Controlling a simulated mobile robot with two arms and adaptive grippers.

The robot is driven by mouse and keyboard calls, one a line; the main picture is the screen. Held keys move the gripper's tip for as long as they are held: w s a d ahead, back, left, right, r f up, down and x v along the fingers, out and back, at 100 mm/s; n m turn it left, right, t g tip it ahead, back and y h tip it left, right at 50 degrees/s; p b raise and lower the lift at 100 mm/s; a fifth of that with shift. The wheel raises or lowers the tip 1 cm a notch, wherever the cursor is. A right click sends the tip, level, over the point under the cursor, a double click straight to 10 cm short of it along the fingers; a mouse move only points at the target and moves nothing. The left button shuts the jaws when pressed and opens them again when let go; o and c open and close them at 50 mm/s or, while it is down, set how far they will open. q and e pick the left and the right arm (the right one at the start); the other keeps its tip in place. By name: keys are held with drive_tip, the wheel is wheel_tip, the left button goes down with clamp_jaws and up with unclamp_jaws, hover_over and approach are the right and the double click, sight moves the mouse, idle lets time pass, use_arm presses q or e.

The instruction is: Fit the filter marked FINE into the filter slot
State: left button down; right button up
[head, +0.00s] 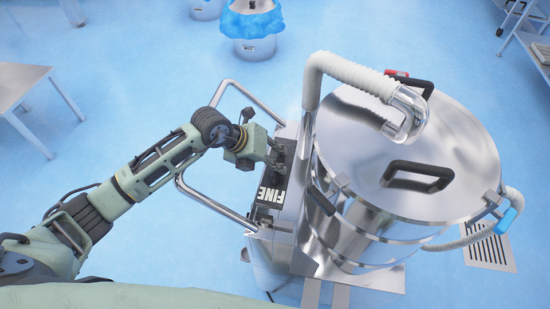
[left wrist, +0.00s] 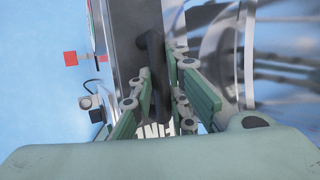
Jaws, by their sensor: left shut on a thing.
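The filter marked FINE (head: 271,195) is a dark block with white lettering on the side housing of the steel vacuum machine. My left gripper (head: 277,154) is at its far end. In the left wrist view the green fingers (left wrist: 160,88) are on both sides of a black handle (left wrist: 152,60), shut on it, with part of the lettering (left wrist: 158,129) below. The filter seems to lie at the housing's top, but I cannot tell how far it sits in the slot. The filter slot itself is hidden by the filter and gripper. My right gripper is out of view.
The machine's big drum (head: 420,150) with a black-handled lid and a white hose (head: 345,70) stand right of the gripper. A steel push bar (head: 215,205) loops under my left arm. A table (head: 25,85) is at left; the blue floor between is clear.

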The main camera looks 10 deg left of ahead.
use_arm(q)
drive_tip(key=c, duration=1.7)
unclamp_jaws()
drive_tip(key=shift+a+r, duration=0.1)
drive_tip(key=b+v, duration=0.2)
drive_tip(key=v, duration=0.9)
drive_tip(key=shift+s+a+r, duration=0.15)
drive_tip(key=shift+s+r, duration=0.05)
drive_tip(key=shift+r, duration=0.15)
drive_tip(key=shift+f, duration=0.1)
